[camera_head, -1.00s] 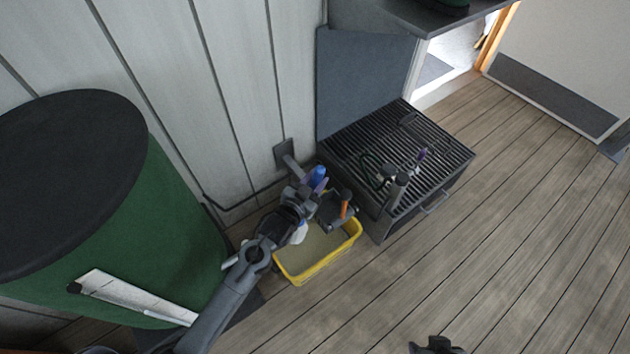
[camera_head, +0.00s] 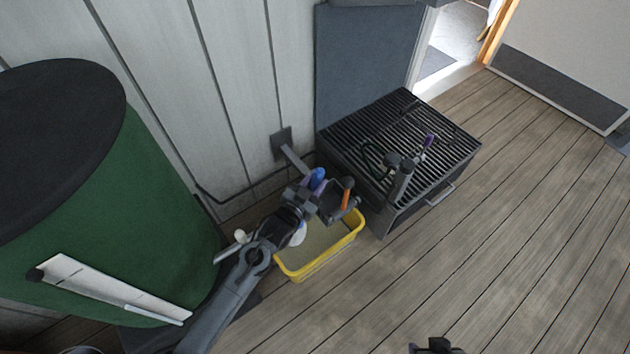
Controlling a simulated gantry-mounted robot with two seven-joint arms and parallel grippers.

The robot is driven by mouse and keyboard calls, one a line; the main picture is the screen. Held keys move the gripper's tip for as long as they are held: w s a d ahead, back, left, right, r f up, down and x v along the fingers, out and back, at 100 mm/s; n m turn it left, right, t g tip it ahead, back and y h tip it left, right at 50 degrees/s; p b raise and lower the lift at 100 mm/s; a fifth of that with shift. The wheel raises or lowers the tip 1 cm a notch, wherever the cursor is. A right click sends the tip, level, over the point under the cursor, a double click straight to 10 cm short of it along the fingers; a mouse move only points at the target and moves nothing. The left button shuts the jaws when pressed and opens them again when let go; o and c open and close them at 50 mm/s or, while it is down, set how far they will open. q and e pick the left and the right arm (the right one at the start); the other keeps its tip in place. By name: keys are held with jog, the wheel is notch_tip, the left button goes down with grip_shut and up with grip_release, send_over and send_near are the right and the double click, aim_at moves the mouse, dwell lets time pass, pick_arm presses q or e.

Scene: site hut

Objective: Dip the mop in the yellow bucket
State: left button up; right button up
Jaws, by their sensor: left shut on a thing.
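The yellow bucket (camera_head: 318,266), a low rectangular tub with a greyish inside, stands on the floor between the green drum and the black grill box. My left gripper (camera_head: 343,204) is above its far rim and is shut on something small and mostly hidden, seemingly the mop. An orange piece (camera_head: 346,194) shows at the jaws; I cannot tell whether it is part of the mop. A white piece (camera_head: 299,235) shows beside my wrist over the bucket. No mop head is clearly visible. My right gripper (camera_head: 435,347) only peeks in at the bottom edge.
A green drum with a black lid (camera_head: 130,190) stands at left. A black slatted box (camera_head: 350,135) holds a dark tool (camera_head: 400,178), a cable loop and a purple-tipped item. A white panelled wall (camera_head: 235,80) is behind. Wooden floor (camera_head: 510,220) is clear at right.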

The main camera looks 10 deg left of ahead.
pick_arm(q)
notch_tip(320, 180, down, 19)
jog(key=b, duration=1.2)
dwell(0.7)
